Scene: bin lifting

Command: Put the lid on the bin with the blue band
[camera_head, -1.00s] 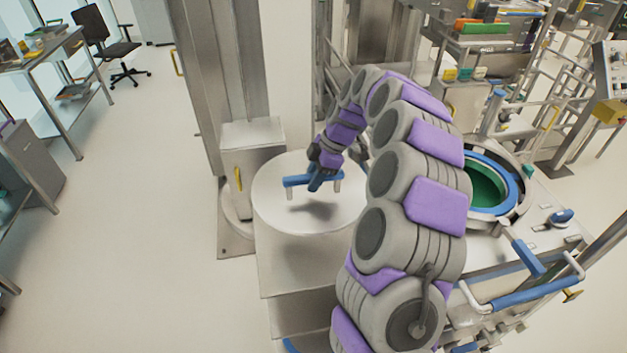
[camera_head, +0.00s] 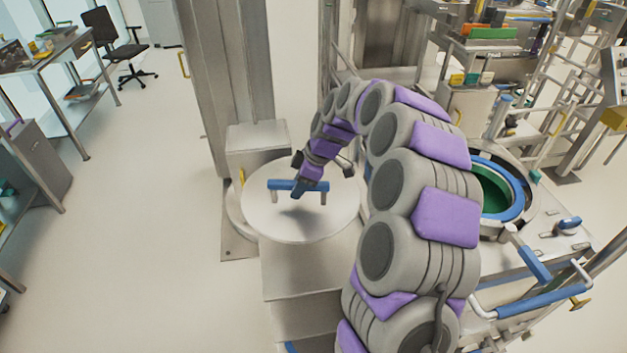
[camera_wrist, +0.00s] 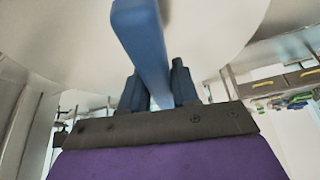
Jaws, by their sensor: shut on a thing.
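The lid (camera_head: 265,215) is a round pale grey disc with a blue bar handle (camera_head: 281,185) on two short posts. My gripper (camera_head: 310,190) is shut on the handle, near its right part in the head view. In the wrist view, the gripper (camera_wrist: 158,92) has a dark finger on each side of the blue handle (camera_wrist: 140,35), with the pale lid (camera_wrist: 215,25) behind. The lid is above a pale stand; any gap beneath is hard to judge. The bin with the blue band (camera_head: 518,185) is at right, its round mouth open and green inside, partly hidden by my arm.
A tall metal column (camera_head: 225,80) stands close behind the lid. Blue-gripped handles (camera_head: 535,300) and a blue knob (camera_head: 568,223) stick out near the bin. A shelf bench (camera_head: 75,65) and a chair (camera_head: 115,45) are far left.

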